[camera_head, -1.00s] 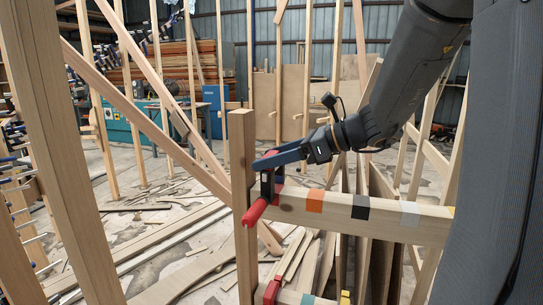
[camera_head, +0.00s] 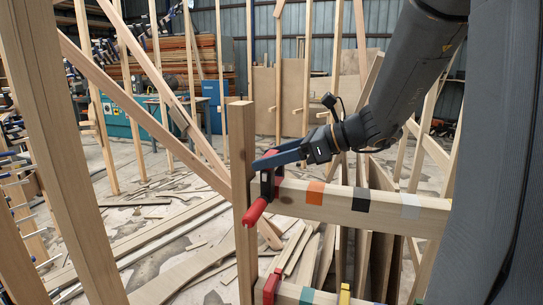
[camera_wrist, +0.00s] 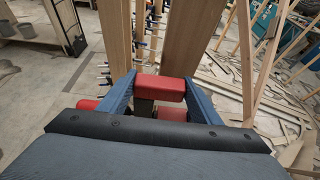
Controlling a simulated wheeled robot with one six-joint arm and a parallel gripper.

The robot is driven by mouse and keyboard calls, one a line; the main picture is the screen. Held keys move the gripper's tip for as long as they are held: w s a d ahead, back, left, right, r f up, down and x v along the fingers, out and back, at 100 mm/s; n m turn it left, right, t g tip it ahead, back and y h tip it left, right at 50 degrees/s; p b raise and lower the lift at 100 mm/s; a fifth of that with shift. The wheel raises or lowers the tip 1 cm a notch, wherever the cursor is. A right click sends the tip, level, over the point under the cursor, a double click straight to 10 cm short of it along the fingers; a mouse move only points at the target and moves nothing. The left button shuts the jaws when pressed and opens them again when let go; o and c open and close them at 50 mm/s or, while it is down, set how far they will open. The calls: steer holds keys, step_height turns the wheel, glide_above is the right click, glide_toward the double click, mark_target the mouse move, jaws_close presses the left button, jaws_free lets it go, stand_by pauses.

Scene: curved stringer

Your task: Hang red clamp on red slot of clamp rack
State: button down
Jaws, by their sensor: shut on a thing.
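The red clamp (camera_head: 254,212), with red handle and dark bar, hangs tilted in my gripper (camera_head: 268,160) at the left end of the rack's upper rail (camera_head: 414,224). My gripper is shut on the clamp's red upper part. In the wrist view its blue fingers press both sides of a red block (camera_wrist: 160,88). The clamp overlaps the rail's end beside the wooden post (camera_head: 240,150). Whether it touches the rail cannot be told. The red slot is hidden behind the clamp. Orange (camera_head: 315,193), black (camera_head: 361,200) and pale grey (camera_head: 410,206) bands mark the rail.
Thin upright boards stand behind the rails. A slanted beam (camera_head: 150,120) runs at the left. Loose planks lie on the floor.

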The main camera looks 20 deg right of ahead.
mark_target(272, 170)
steer(key=shift+f+b, duration=0.4)
steer(key=shift+f, duration=0.6)
steer(key=shift+f, duration=0.2)
steer(key=shift+f, duration=0.35)
steer(key=c, duration=0.5)
jaws_free()
steer(key=shift+c, duration=0.2)
steer(key=b+v, duration=0.1)
steer(key=v, duration=0.6)
steer(key=shift+s+d+b, duration=0.25)
steer(key=shift+d+b, duration=0.05)
steer(key=shift+s, duration=0.1)
